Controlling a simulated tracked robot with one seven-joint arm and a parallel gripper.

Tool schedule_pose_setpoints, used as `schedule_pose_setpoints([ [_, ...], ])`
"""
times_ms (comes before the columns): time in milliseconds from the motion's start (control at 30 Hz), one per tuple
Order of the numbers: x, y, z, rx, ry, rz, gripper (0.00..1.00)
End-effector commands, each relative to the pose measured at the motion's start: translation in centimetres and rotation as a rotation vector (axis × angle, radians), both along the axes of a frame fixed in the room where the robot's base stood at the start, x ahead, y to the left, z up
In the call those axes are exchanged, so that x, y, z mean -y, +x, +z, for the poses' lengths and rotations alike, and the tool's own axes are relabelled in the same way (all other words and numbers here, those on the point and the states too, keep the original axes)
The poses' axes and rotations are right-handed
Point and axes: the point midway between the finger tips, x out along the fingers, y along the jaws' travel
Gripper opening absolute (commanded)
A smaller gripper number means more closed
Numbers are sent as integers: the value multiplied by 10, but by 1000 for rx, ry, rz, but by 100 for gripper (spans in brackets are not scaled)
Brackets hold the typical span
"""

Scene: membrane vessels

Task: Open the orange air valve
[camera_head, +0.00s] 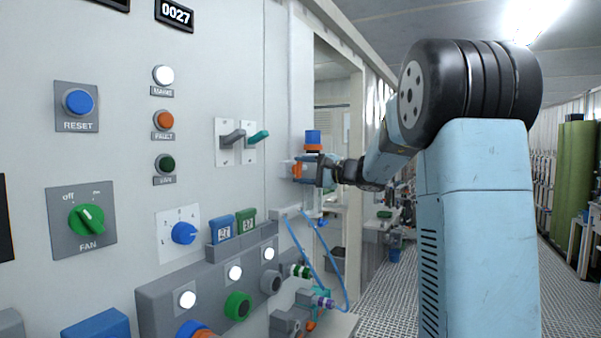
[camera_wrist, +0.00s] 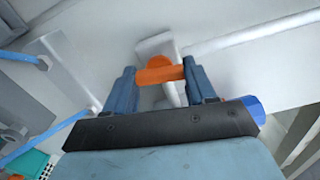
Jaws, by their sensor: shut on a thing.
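The orange air valve (camera_wrist: 160,75) shows in the wrist view as an orange handle with a round hub, in front of a pale bracket on the wall. My gripper (camera_wrist: 162,84) has one blue-grey finger at each end of the handle and is shut on it. In the head view the orange valve (camera_head: 297,170) is at the right end of the panel wall, and my gripper (camera_head: 307,170) reaches it from the right. The fingers partly hide the valve there.
A blue-topped part with an orange band (camera_head: 313,139) stands just above my gripper. Grey and teal levers (camera_head: 245,138) are to the left. Blue hoses (camera_head: 305,255) hang below, near several connectors. A doorway edge (camera_head: 356,115) is close behind. The aisle floor (camera_head: 400,305) is clear.

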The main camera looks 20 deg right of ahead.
Motion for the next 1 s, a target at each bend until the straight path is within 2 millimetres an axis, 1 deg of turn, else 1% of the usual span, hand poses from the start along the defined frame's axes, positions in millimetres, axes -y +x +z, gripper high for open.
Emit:
schedule_pose_setpoints([
  [33, 0, 0, -7, -11, -3, 3, 25],
  [100, 0, 0, -7, -12, -3, 3, 25],
  [133, 0, 0, -7, -12, -3, 3, 58],
  [367, 0, 0, -4, -8, -2, 2, 80],
  [600, 0, 0, -2, -5, -1, 2, 81],
  [733, 5, -5, -2, -4, -1, -1, 81],
  [867, 17, -17, -1, -2, -1, -2, 81],
  [1000, 36, -36, -2, -4, -1, -2, 81],
])
